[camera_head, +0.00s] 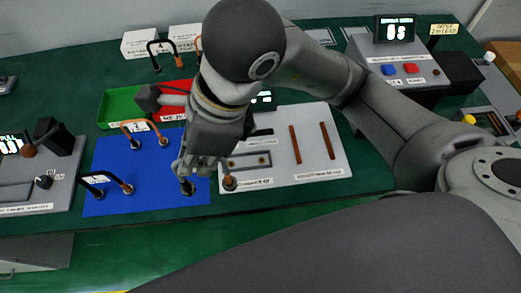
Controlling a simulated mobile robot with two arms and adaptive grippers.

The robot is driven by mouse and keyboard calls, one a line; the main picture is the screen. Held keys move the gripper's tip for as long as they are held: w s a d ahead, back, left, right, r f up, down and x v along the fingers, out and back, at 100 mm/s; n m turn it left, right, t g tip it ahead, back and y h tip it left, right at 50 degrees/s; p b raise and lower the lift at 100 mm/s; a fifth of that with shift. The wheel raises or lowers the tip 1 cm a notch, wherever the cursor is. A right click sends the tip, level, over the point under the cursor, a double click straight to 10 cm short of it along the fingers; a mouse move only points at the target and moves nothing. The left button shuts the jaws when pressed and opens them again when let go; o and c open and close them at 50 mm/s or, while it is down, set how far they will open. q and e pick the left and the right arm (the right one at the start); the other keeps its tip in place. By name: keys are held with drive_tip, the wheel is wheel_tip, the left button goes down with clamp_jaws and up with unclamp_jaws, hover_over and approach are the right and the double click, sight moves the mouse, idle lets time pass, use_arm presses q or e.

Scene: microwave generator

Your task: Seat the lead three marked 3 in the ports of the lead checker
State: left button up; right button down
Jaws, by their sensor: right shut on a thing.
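My right gripper (190,168) points down over the right edge of the blue mat and is shut on a lead. Its black end (187,188) shows over the mat and its orange end (229,183) over the edge of the white panel. The gripper hides the lead's label, and I cannot tell whether the ends touch anything. Two other leads with white tags lie on the blue mat, one at the back (139,126) and one at the front left (100,179). The labels are too small to tell which unit is the lead checker. My left gripper is not in view.
A white panel (325,172) with brown strips lies right of the blue mat (150,198). A grey unit with a display (50,195) stands left. A green tray (118,108) and red tray (172,107) stand behind. A button console (415,75) stands at back right.

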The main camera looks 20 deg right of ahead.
drive_tip(key=w+d+f+p, duration=0.5)
drive_tip(key=w+d+f, duration=0.3)
drive_tip(key=f, duration=0.5)
drive_tip(key=shift+w+d, duration=0.35)
drive_tip(key=shift+d, duration=0.85)
drive_tip(key=shift+f, duration=0.15)
drive_tip(key=c, duration=1.6)
unclamp_jaws()
drive_tip(key=shift+o, duration=0.2)
